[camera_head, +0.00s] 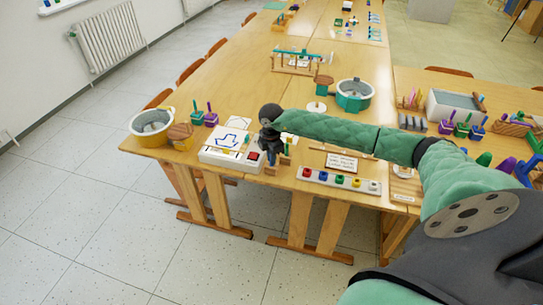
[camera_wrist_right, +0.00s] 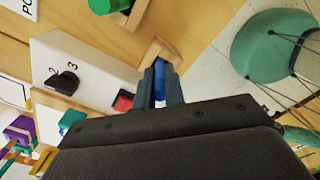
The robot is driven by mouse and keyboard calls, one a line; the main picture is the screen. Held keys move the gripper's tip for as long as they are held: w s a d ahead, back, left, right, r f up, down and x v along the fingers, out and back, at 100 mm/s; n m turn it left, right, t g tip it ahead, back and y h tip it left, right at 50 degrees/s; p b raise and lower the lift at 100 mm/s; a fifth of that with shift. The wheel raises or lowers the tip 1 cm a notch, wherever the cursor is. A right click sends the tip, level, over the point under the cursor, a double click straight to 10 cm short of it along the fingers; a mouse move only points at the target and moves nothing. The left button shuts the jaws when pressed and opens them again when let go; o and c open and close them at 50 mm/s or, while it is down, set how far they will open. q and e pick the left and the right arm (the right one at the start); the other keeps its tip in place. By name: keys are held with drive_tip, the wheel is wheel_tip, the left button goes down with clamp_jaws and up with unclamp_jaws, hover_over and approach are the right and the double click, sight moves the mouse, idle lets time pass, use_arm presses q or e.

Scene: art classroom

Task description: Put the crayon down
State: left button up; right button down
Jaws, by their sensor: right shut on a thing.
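The crayon is hidden in the head view. My left gripper is in neither view.
The white box carries a red button (camera_head: 253,155) beside my gripper and black knobs (camera_wrist_right: 62,82). A white strip with several coloured knobs (camera_head: 339,181) lies to the right. A yellow pot (camera_head: 151,139) stands left, a teal pot (camera_head: 354,101) behind. Open floor lies in front.

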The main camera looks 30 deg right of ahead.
drive_tip(key=shift+f, duration=0.15)
drive_tip(key=c, duration=1.5)
unclamp_jaws()
